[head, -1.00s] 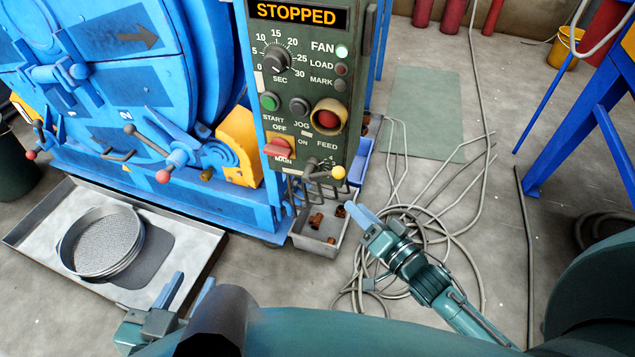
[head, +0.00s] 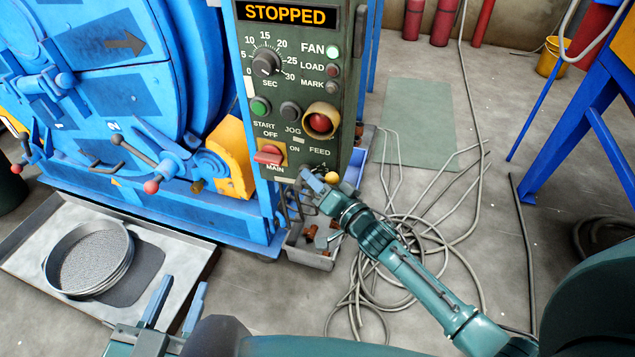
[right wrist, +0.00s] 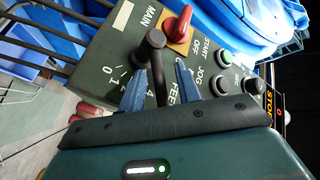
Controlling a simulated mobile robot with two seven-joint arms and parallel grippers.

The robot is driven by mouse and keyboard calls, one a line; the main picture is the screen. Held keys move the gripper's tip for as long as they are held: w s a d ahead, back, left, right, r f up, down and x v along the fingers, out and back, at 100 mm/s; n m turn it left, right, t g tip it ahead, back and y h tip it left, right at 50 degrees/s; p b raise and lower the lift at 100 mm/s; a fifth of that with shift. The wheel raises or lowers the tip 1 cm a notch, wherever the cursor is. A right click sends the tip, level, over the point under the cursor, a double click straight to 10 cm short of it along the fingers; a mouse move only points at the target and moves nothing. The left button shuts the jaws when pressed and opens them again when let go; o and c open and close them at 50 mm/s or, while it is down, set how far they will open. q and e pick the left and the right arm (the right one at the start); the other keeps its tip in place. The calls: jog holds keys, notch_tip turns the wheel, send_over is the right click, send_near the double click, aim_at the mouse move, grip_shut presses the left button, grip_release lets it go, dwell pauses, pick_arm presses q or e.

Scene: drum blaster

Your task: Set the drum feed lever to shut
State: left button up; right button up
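The feed lever shows in the head view as a yellow ball (head: 332,178) at the bottom of the green control panel (head: 291,128), under the word FEED. In the right wrist view its dark hub and shaft (right wrist: 155,44) stand out from the panel face beside a numbered scale. My right gripper (head: 311,184) is at the lever. In the right wrist view its blue fingers (right wrist: 161,80) are apart, one on each side of the shaft, with gaps showing. The ball is hidden there, and the lever's exact setting cannot be read. My left gripper (head: 178,296) is open and empty, low in the head view.
A red main switch (head: 269,155) sits close left of the lever. A grey bin (head: 312,256) with brown pieces stands below the panel. The blue drum machine (head: 120,80) is at left, with a sieve (head: 88,258) on a tray. Loose cables (head: 385,255) lie on the floor.

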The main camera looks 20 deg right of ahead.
jog(key=shift+c, duration=0.4)
grip_shut()
